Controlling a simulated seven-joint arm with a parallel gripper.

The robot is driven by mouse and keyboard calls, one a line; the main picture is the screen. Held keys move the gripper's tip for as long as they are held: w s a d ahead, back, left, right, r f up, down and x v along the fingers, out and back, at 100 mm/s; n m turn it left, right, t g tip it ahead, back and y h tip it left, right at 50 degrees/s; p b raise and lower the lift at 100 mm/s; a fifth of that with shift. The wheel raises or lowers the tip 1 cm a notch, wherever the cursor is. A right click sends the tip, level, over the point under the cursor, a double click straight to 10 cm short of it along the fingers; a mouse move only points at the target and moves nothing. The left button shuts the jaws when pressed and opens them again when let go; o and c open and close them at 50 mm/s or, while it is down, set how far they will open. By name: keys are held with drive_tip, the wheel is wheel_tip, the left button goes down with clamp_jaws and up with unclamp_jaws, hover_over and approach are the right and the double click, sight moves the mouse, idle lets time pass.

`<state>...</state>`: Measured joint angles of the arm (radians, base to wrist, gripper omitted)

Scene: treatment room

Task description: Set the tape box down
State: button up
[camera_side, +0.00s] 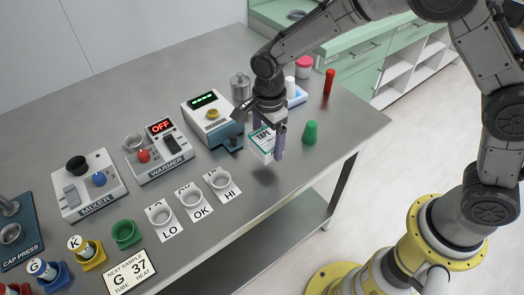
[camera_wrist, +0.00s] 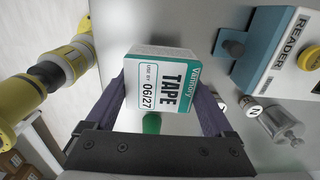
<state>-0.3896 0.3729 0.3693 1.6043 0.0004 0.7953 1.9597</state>
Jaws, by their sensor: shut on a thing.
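The tape box (camera_side: 261,142) is white and teal with "TAPE" on it. My gripper (camera_side: 268,142) is shut on it, one purple finger on each side. In the side view the box hangs over the steel table (camera_side: 225,205), with a dark shadow on the table below it. In the wrist view the tape box (camera_wrist: 162,82) sits between the fingers of my gripper (camera_wrist: 165,100), and its label reads "06/27". The far side of the box is hidden.
A green cone-like piece (camera_side: 310,132) stands close to the right of the box. The reader (camera_side: 212,118) is to the left. Cups on LO, OK and HI cards (camera_side: 192,203) stand front left. The front table edge is near.

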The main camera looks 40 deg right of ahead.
sight(262, 133)
drive_tip(key=shift+w+a+f, duration=0.2)
drive_tip(key=shift+w+f, duration=0.2)
drive_tip(key=shift+f, duration=0.2)
drive_tip(key=shift+w+a+f, duration=0.15)
drive_tip(key=shift+w+f, duration=0.25)
drive_tip(key=shift+f, duration=1.45)
drive_tip(key=shift+f, duration=0.15)
drive_tip(key=o, duration=1.2)
wheel_tip(262, 133, up, 12)
drive_tip(key=shift+r, duration=0.15)
drive_tip(key=shift+s, duration=0.1)
